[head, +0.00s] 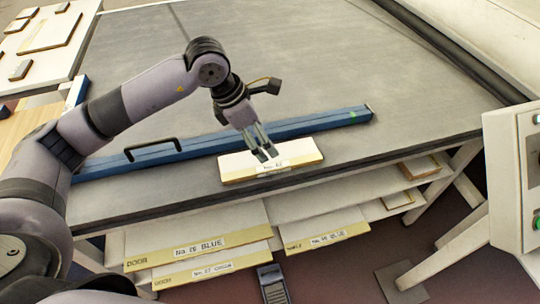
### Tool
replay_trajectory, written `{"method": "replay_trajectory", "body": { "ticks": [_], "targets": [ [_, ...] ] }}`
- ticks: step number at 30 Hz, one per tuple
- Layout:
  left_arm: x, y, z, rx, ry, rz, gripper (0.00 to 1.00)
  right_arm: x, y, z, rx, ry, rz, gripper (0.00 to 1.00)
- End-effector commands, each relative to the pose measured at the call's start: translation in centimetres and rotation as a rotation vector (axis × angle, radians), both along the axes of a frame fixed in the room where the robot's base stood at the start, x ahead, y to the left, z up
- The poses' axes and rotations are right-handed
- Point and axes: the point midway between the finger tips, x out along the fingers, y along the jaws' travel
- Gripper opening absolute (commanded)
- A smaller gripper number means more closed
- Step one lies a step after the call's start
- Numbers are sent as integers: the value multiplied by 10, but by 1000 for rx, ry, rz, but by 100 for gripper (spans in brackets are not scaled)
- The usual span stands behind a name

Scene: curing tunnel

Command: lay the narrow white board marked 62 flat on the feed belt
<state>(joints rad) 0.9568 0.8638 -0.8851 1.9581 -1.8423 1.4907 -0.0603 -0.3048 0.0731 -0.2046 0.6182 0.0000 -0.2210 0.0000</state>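The narrow white board (240,166) lies flat on the grey feed belt (330,65) near its front edge, just in front of a blue bar. The small label on it is hard to read but looks like 62. My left gripper (267,155) points down over the middle of the board. Its two fingertips are a little apart with nothing visible between them, at or just above the top face; I cannot tell if they touch it. My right gripper is out of view.
A blue bar (315,122) with a black handle (152,149) crosses the belt. Labelled boards (200,243) lie on a shelf below the front edge. A control box (505,170) stands at right. More boards (50,33) lie at upper left. The belt behind the bar is clear.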

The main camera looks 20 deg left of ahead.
Motion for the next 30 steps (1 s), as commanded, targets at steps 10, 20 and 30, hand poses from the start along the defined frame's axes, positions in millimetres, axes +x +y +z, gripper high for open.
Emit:
{"method": "replay_trajectory", "body": {
  "ticks": [10, 20, 30],
  "targets": [
    [3, -8, -28, 2, 4, 0, 77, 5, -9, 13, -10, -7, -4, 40],
    [9, -17, -67, 1, -1, 0, 77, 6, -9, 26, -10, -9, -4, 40],
    [9, -17, -68, 1, -2, 0, 69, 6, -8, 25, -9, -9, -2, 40]
  ]
}}
